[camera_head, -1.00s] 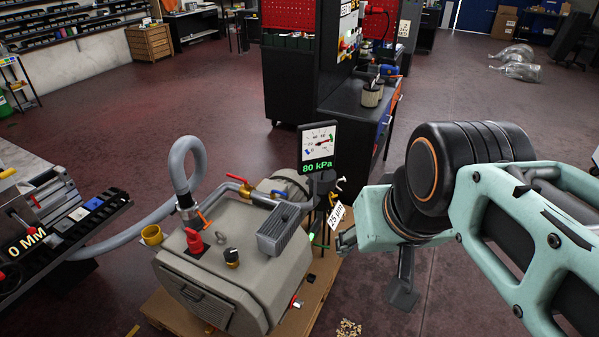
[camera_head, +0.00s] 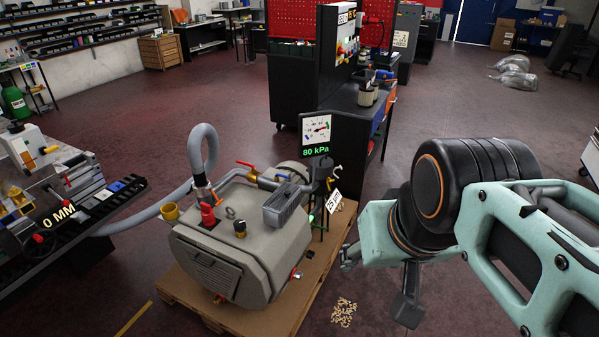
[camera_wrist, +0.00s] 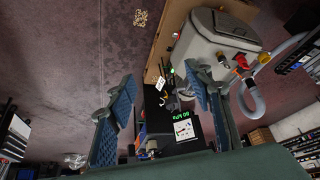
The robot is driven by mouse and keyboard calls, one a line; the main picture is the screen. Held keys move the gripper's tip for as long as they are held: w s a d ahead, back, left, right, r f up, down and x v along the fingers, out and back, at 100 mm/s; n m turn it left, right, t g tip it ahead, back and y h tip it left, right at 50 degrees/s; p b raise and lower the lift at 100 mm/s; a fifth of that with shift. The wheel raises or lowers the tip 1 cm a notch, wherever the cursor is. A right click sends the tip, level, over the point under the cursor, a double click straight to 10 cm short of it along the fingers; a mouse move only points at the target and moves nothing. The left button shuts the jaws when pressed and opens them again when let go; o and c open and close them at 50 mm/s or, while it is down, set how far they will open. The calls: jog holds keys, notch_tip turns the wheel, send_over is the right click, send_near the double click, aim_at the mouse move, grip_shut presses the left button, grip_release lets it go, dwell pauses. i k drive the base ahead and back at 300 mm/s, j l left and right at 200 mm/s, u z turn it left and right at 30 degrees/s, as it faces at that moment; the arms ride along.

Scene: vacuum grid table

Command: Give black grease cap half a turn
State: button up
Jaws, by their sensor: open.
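The black grease cap (camera_head: 239,229) is a small dark knob on a brass base, standing upright on top of the grey pump housing (camera_head: 205,262). My gripper (camera_head: 349,257) is in the air to the right of the pump, well apart from the cap, and mostly hidden behind my own wrist in the head view. In the wrist view, my gripper (camera_wrist: 163,105) has its two blue-grey fingers spread wide with nothing held between them.
A red fitting (camera_head: 208,214), a brass cup (camera_head: 169,211) and a grey ribbed box (camera_head: 285,204) stand around the cap. A gauge display (camera_head: 316,132) rises behind. The pump sits on a wooden pallet (camera_head: 286,315). Loose bits (camera_head: 343,312) lie on the open floor to the right.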

aim_at(309, 255)
jog(key=i+l+u, duration=0.15)
jog(key=i+l, duration=0.7)
